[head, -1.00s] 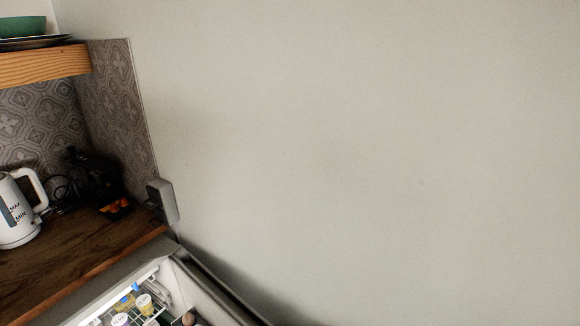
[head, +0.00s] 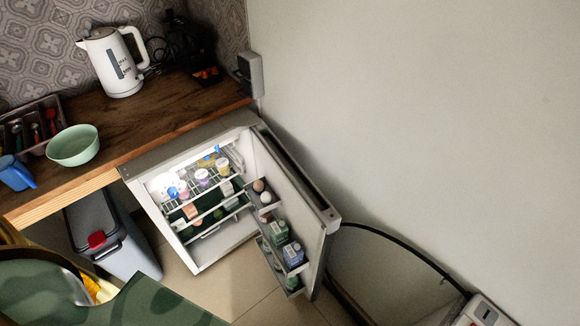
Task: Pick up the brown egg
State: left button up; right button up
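A brown egg (head: 258,185) sits in the top door rack (head: 276,195) of the open fridge (head: 190,145). A paler, whitish egg (head: 265,198) is close beside it in the same rack. Both are small in the picture, and their lower parts are hidden by the rack. Neither of my grippers shows in the head view.
The fridge door (head: 300,190) stands open to the right. Lower door racks hold cartons (head: 278,233). A wooden counter (head: 160,115) carries a kettle (head: 118,68) and green bowl (head: 73,146). A grey bin (head: 120,245) stands left of the fridge. A dark-rimmed curved object (head: 390,270) stands right.

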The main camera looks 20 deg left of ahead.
aim_at(259, 186)
jog(key=j+u, duration=0.2)
jog(key=j, duration=0.15)
jog(key=i+j+u, duration=0.2)
jog(key=j+u, duration=0.25)
jog(key=j, duration=0.15)
jog(key=u, duration=1.55)
jog(key=z, duration=1.6)
jog(key=i, duration=0.05)
